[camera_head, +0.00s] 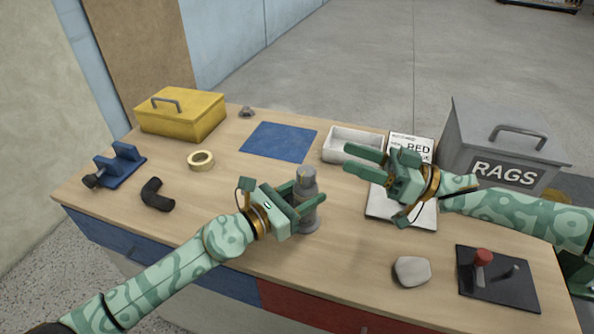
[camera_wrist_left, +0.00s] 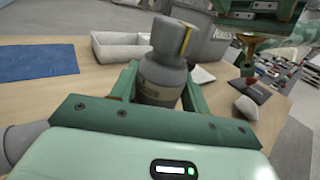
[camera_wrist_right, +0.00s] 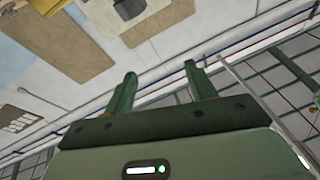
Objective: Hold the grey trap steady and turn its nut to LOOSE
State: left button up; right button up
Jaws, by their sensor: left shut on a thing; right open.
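The grey trap (camera_head: 306,206) stands upright on the workbench near its middle. My left gripper (camera_head: 310,206) is shut around its body from the left. In the left wrist view the trap's body (camera_wrist_left: 160,85) sits between the two green fingers, with the nut (camera_wrist_left: 170,38) above them. The nut carries a yellow mark; the LOOSE mark cannot be made out. My right gripper (camera_head: 362,163) is open and empty, to the right of the trap and above the bench, its fingers pointing left. The right wrist view shows its two fingers (camera_wrist_right: 163,90) apart with nothing between them.
A white tray (camera_head: 350,146), a box marked RED (camera_head: 415,143) and a grey RAGS bin (camera_head: 503,137) stand behind the right arm. A black plate with a red knob (camera_head: 483,258) and a pale stone-like lump (camera_head: 411,271) lie at the right front. A blue mat (camera_head: 279,141) lies behind the trap.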

aim_at(297, 182)
notch_tip(297, 182, down, 5)
jog(key=n+g+h, duration=0.1)
jog(key=n+h, duration=0.1)
jog(key=h, duration=0.1)
jog(key=w+a, duration=0.1)
jog(key=a, duration=0.2)
jog(key=w+a, duration=0.1)
jog(key=a, duration=0.7)
jog(key=shift+w+f, duration=0.25)
jog(key=shift+w, duration=0.15)
jog(key=c, duration=1)
